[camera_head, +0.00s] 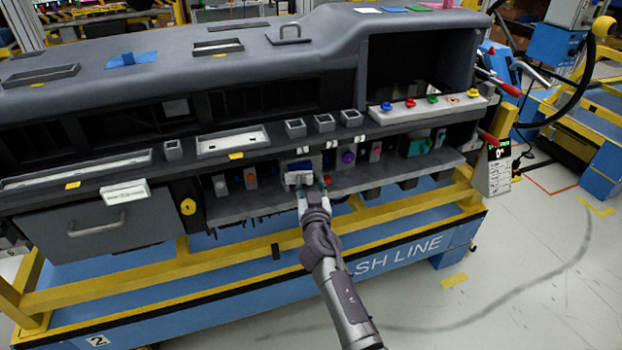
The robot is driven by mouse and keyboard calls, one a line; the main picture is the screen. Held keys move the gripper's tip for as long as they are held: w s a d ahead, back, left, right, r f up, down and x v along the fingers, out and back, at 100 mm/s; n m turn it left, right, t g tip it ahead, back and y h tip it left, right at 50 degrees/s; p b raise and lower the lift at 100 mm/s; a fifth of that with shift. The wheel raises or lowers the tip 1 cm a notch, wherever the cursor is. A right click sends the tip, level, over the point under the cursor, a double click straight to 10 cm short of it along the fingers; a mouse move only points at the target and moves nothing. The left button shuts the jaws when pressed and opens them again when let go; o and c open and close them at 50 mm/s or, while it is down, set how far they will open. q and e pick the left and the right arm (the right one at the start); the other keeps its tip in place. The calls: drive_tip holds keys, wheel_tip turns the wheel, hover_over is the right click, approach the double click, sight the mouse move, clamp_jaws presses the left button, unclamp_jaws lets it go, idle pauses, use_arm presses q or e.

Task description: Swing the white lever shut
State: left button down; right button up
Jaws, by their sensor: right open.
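A whitish piece (298,179), which looks like the white lever, sits at the front edge of the dashboard's lower shelf, just under a dark blue block (299,166). Its exact angle is too small to tell. My right gripper (312,189) is open, with its fingertips at the whitish piece and over its right side. I cannot tell whether they touch it. The gripper hides part of the shelf edge below. My left gripper is not in view.
The grey dashboard (280,55) rests on a blue and yellow stand. The lower shelf (390,176) bears several small coloured fittings on both sides of the gripper. A grey drawer (95,229) is at the left. Red-tipped handles (510,90) stick out at the right. Floor at right is open.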

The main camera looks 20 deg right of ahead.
drive_tip(key=shift+s+a, duration=0.1)
clamp_jaws()
drive_tip(key=shift+r, duration=0.1)
drive_tip(key=y+p, duration=0.1)
drive_tip(key=n+y+p, duration=0.1)
drive_tip(key=w+d+n+y+p, duration=0.1)
drive_tip(key=shift+r, duration=0.25)
drive_tip(key=shift+w+f+n+y+p, duration=0.2)
drive_tip(key=shift+n+y+p, duration=0.35)
drive_tip(key=shift+y, duration=0.35)
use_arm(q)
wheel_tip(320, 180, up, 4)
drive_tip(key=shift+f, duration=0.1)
use_arm(e)
unclamp_jaws()
drive_tip(key=shift+f, duration=0.1)
